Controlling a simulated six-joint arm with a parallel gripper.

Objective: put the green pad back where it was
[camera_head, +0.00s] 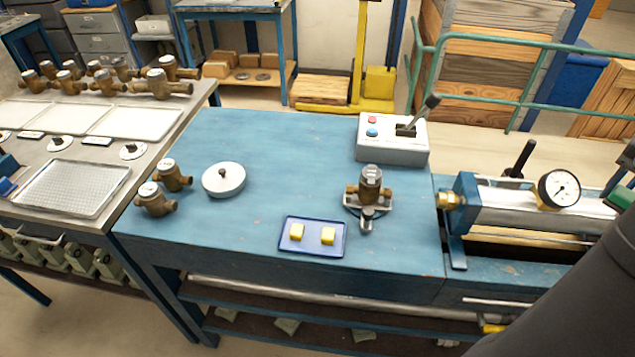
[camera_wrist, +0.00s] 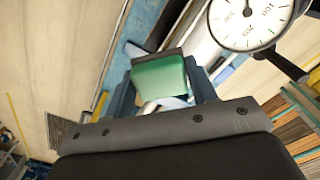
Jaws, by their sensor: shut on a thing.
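The green pad (camera_wrist: 160,84) is between the two fingers of my gripper (camera_wrist: 163,92) in the wrist view, and the gripper is shut on it. In the head view a bit of green pad (camera_head: 624,194) shows at the right edge, above my dark arm, near the pressure gauge. Most of my gripper is out of that view. A blue tray (camera_head: 312,236) lies near the front edge of the blue bench with two yellow pads (camera_head: 328,236) on it, one left and one right. My gripper is well to the right of the tray.
A brass meter (camera_head: 370,184) stands on a fixture behind the tray. A grey control box (camera_head: 392,148) with a lever is behind it.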

